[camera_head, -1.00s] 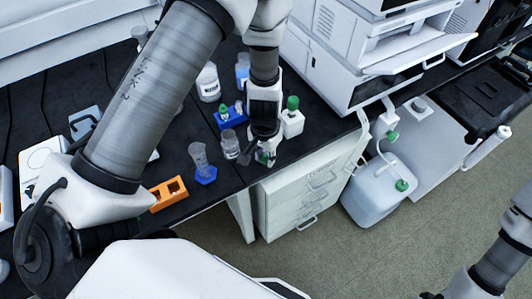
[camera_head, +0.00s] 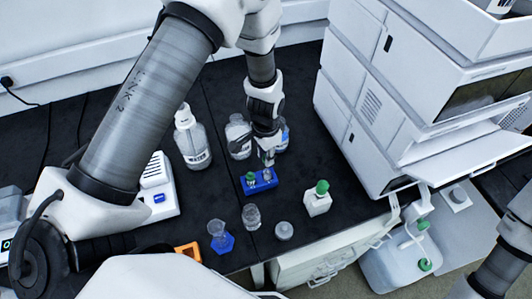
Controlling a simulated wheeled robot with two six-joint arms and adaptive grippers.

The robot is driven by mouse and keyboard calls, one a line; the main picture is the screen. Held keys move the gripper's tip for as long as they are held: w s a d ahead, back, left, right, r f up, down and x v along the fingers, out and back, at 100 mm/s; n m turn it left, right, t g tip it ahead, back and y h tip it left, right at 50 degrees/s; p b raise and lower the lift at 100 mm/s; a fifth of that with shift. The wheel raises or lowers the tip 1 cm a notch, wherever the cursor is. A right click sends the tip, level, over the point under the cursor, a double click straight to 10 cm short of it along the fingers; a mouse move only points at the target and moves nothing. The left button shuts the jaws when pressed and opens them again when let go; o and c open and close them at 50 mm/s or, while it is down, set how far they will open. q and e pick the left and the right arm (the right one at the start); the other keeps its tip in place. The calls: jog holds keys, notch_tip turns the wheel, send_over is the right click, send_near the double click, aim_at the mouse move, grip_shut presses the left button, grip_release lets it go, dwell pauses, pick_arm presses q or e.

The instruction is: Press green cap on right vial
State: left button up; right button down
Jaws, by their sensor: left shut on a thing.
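A small blue rack (camera_head: 262,182) stands on the dark bench with two vials in it. The left vial has a green cap (camera_head: 250,177) on top. The right vial (camera_head: 268,174) is under my left gripper. My left gripper (camera_head: 267,161) points down, shut on the small green cap, which its fingers mostly hide. The gripper is directly over the right vial; I cannot tell whether cap and vial touch. On the right, my other arm's grey link shows at the edge, but its gripper is out of view.
A white bottle with a green cap (camera_head: 318,199) stands right of the rack. A glass jar (camera_head: 251,217), a round dish (camera_head: 284,231) and a blue-based cylinder (camera_head: 221,239) are in front. Bottles (camera_head: 192,143) stand behind; the chromatography stack (camera_head: 400,110) is at right.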

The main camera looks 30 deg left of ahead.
pick_arm(q)
jog(key=b, duration=0.3)
send_over(266, 172)
notch_tip(266, 172, down, 5)
jog(key=shift+w+r, duration=0.15)
jog(key=shift+f+b, duration=0.55)
jog(key=shift+f, duration=0.3)
jog(key=shift+f+p, duration=0.15)
jog(key=shift+p, duration=0.15)
dwell(1.1)
jog(key=o, duration=0.8)
jog(key=shift+o, duration=0.5)
